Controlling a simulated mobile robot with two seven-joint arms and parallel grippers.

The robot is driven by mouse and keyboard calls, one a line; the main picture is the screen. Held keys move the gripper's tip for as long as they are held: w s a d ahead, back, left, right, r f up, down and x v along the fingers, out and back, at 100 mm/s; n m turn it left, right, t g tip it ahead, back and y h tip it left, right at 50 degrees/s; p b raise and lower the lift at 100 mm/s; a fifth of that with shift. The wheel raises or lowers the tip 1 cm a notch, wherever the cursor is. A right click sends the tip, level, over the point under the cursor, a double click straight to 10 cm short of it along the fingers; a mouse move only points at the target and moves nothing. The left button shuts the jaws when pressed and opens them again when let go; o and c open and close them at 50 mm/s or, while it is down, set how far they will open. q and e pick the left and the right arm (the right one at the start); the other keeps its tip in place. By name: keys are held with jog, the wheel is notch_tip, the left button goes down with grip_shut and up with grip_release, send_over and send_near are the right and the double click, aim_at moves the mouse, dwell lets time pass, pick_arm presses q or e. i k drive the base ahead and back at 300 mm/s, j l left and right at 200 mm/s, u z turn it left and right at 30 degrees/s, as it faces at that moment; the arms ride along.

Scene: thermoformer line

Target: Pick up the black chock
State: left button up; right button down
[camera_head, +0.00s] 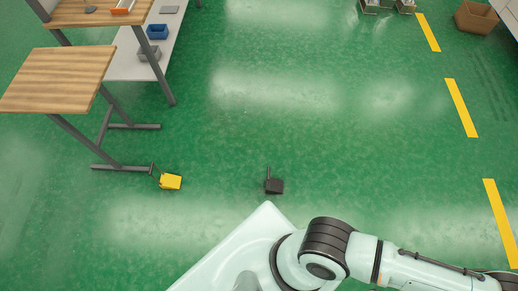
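The black chock (274,186) sits on the green floor near the middle of the head view, just beyond my white base. It is a small dark block with a thin upright piece at its left side. Floor lies bare around it. An arm of mine stretches to the right edge at the lower right, and its gripper is out of the picture. No gripper shows, so none is seen near the chock.
A yellow chock (171,181) lies on the floor to the left, by the foot of a wood-topped table (58,78). A workbench with a blue bin (157,31) stands behind. A brown box (476,17) is at the far right. Yellow dashes (461,107) mark open floor.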

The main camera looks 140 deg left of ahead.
aim_at(274, 186)
jog(key=u, duration=3.5)
jog(key=k+j+u, duration=0.5)
jog(key=k, duration=0.25)
jog(key=i+j, duration=0.15)
jog(key=i, duration=0.6)
jog(key=i+j+z, duration=0.1)
jog(key=i+z, duration=0.25)
jog(key=z, duration=0.15)
jog(key=i+j+z, duration=0.2)
jog(key=z, duration=0.25)
jog(key=i+z, duration=0.2)
jog(key=k+j, duration=0.05)
jog(key=k, duration=0.1)
